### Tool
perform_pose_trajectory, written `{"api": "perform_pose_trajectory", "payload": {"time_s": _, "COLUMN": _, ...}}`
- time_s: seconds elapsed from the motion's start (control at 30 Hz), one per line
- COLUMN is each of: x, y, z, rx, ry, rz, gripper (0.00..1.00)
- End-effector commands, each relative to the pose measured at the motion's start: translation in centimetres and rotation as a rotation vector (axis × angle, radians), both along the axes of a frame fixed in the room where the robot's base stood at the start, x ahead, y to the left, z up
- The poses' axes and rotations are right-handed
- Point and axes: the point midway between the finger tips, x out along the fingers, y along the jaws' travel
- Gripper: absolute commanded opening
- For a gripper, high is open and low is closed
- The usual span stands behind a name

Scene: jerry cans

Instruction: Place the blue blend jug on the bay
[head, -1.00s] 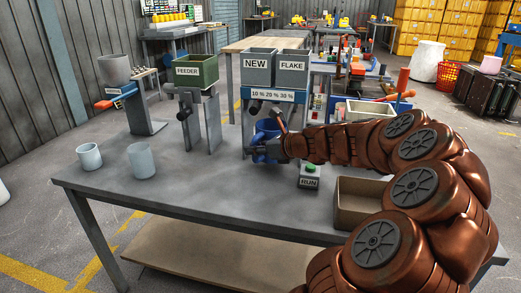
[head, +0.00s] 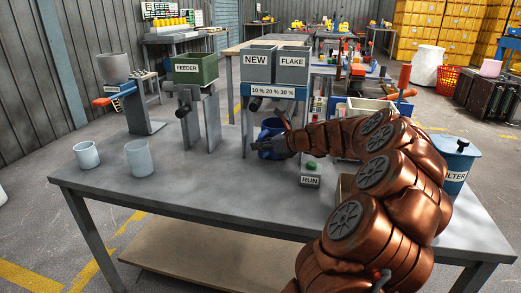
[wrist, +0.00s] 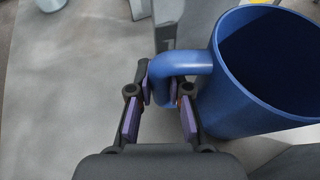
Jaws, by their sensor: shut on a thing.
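The blue jug (head: 271,128) is at the front of the blender stand (head: 274,91) with the NEW and FLAKE hoppers. My gripper (head: 263,146) is beside it at the end of the copper arm. In the wrist view my gripper (wrist: 160,92) is shut on the handle of the blue jug (wrist: 228,105), with a finger on each side. The jug's mouth is open and its inside is dark; I cannot see any contents. Its base is hidden, so I cannot tell whether it touches the table. No part is labelled as the bay, and I cannot pick it out surely.
The RUN button box (head: 310,175) stands close to the right of the jug. The FEEDER stand (head: 195,70) is to the left. Two pale cups (head: 138,158) stand at the table's left. A blue FILTER bin (head: 460,158) is at the right. The table's front middle (head: 220,195) is clear.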

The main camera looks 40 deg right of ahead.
Motion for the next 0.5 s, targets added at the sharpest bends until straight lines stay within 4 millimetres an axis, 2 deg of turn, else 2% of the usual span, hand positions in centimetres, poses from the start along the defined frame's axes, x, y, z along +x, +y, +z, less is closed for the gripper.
{"api": "perform_pose_trajectory", "payload": {"time_s": 0.37, "x": -0.02, "y": 0.00, "z": -0.35, "rx": -0.002, "ry": -0.001, "rz": 0.001, "gripper": 0.00}}
{"api": "perform_pose_trajectory", "payload": {"time_s": 0.4, "x": -0.01, "y": 0.00, "z": -0.43, "rx": -0.002, "ry": 0.000, "rz": 0.001, "gripper": 0.20}}
{"api": "perform_pose_trajectory", "payload": {"time_s": 0.5, "x": -0.02, "y": -0.02, "z": -0.42, "rx": -0.002, "ry": 0.000, "rz": 0.000, "gripper": 0.30}}
